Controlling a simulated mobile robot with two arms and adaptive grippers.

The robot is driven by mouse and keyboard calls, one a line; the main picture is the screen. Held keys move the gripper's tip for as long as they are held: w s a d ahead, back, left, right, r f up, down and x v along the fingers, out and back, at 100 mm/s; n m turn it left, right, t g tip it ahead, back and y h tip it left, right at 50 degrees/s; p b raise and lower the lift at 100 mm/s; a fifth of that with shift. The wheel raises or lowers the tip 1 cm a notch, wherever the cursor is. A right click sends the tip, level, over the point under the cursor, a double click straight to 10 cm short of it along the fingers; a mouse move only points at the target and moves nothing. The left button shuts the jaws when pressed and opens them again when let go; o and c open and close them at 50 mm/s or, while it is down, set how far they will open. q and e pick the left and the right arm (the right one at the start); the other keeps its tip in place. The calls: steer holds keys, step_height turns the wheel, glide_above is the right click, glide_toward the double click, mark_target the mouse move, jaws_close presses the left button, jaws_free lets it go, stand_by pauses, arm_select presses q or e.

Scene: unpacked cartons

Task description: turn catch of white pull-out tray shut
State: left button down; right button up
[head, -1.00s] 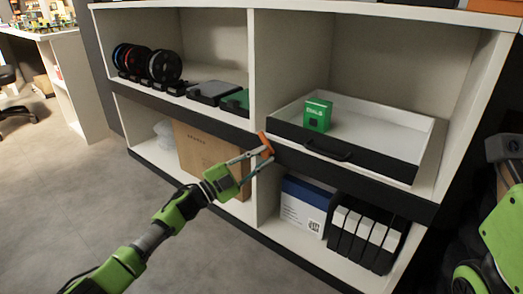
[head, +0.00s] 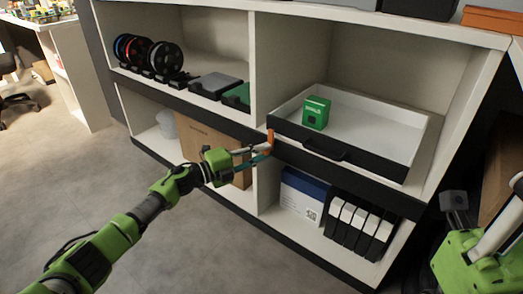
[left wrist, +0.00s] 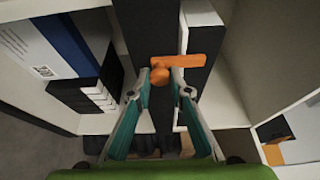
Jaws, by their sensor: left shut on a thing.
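The white pull-out tray (head: 375,136) sits in the upper right bay, with a black front and a dark handle (head: 324,149). A green box (head: 316,113) stands in it. The orange catch (head: 270,138) is at the left end of the tray front, roughly upright in the head view. In the left wrist view the catch (left wrist: 190,61) has its bar reaching from the round hub across the black tray front. My left gripper (head: 262,152) is shut on the catch; its fingertips (left wrist: 160,78) sit either side of the hub. My right arm shows at the right edge; its fingers cannot be made out.
Filament spools (head: 165,60) and flat dark boxes (head: 215,86) stand in the upper left bay. A carton (head: 205,143) is below. A blue and white box (head: 302,193) and black binders (head: 360,228) fill the lower right bay. The floor (head: 110,180) in front is clear.

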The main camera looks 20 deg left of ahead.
arm_select(q)
steer(key=shift+f, duration=0.1)
stand_by(0.4)
steer(key=c, duration=1.9)
jaws_free()
steer(key=v, duration=1.2)
